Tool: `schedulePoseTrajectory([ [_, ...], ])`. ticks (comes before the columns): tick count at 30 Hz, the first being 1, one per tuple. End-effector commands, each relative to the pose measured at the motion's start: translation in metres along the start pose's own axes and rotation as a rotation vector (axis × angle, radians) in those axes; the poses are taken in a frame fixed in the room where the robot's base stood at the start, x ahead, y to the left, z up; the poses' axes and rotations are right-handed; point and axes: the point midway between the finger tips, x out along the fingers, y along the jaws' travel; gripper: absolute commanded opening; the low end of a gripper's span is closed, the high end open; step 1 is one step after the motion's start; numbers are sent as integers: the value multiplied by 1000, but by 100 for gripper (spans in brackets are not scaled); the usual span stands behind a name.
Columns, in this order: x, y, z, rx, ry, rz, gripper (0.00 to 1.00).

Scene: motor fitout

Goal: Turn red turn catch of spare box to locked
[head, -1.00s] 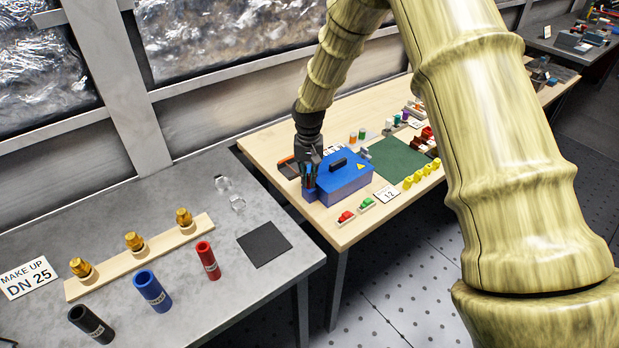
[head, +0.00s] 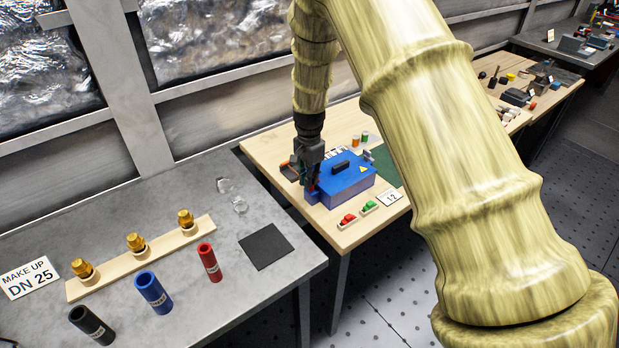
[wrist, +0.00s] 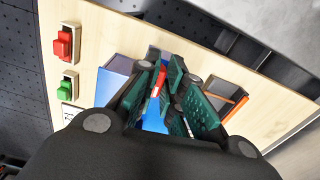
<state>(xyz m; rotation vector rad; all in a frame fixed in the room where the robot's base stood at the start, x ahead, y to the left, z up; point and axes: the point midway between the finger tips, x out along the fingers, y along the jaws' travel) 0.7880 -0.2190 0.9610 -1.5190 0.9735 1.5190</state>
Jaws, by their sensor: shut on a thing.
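The blue spare box (head: 345,185) with a black handle on its lid stands on the wooden table. It also shows in the wrist view (wrist: 113,86). The red turn catch (wrist: 159,78) shows between my gripper's green-padded fingers in the wrist view, long side roughly along them. My gripper (head: 312,187) points down at the left end of the box, with its fingers closed on the catch. The fingers hide part of the catch and the box end, so I cannot tell its locked or unlocked position.
A red piece (head: 347,220) and a green piece (head: 370,207) sit in small holders at the table's front edge, beside a "12" card (head: 390,197). An open tray (wrist: 228,98) lies close to my gripper on the other side from the box.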

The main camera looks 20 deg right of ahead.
Motion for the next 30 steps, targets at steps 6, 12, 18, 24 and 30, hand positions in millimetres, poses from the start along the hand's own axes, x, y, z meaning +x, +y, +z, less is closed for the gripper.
schedulePoseTrajectory([
  [6,-1,-1,-1,64,1,-2,0],
  [12,-1,-1,-1,83,1,-2,0],
  [18,-1,-1,-1,84,1,-2,0],
  [24,-1,-1,-1,83,1,-2,22],
  [30,0,-1,0,83,0,-1,31],
])
